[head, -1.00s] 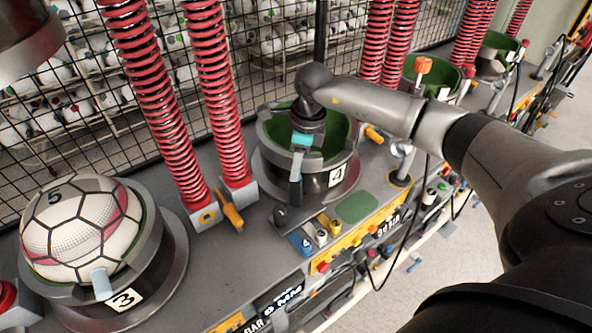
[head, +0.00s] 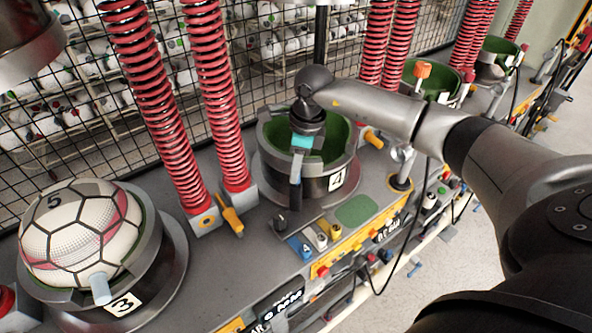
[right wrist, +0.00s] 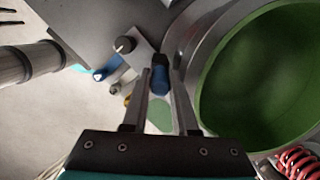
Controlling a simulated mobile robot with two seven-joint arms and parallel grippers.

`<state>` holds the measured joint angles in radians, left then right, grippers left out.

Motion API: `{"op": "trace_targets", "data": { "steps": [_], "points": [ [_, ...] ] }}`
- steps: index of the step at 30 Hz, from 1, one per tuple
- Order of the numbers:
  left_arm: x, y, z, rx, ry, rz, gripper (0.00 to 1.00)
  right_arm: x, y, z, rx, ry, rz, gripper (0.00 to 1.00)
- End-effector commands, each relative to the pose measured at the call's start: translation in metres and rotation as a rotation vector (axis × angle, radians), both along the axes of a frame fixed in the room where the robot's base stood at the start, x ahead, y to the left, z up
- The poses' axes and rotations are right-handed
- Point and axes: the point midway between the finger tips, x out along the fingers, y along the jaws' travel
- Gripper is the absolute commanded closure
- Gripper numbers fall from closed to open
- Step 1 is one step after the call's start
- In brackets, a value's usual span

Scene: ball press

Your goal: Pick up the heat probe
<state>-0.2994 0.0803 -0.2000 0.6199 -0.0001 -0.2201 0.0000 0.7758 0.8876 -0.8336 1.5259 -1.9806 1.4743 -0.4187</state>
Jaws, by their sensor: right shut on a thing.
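My right gripper (head: 295,203) reaches down over the front rim of the press bowl marked 4 (head: 336,180). In the right wrist view, its fingers (right wrist: 160,84) are shut on a small dark-blue and black handle, which I take to be the heat probe (right wrist: 160,78). The handle sits between the fingertips, just outside the rim of the green-lined bowl (right wrist: 262,85). In the head view the probe is hidden by the gripper, and I cannot tell if it is free of its seat. My left gripper is not in view.
A patterned ball (head: 80,235) sits in bowl 3 at the left. Red springs (head: 215,100) stand between the bowls. A black knob (head: 281,218), blue block (head: 300,246) and yellow lever (head: 231,218) are close to the gripper. A wire mesh fence (head: 280,60) is behind.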

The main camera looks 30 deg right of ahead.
Motion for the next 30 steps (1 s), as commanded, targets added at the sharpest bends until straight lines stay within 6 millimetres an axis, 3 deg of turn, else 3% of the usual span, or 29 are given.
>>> {"op": "trace_targets", "data": {
  "steps": [5,12,30],
  "points": [
    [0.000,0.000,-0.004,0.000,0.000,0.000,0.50,0.001,-0.001,0.020,0.000,-0.005,-0.001,1.00],
    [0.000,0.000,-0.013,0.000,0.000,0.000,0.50,0.001,-0.001,0.071,-0.001,-0.009,0.001,1.00],
    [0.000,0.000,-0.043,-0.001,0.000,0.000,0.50,-0.121,-0.011,0.063,-0.007,0.003,0.000,1.00]
  ]
}}
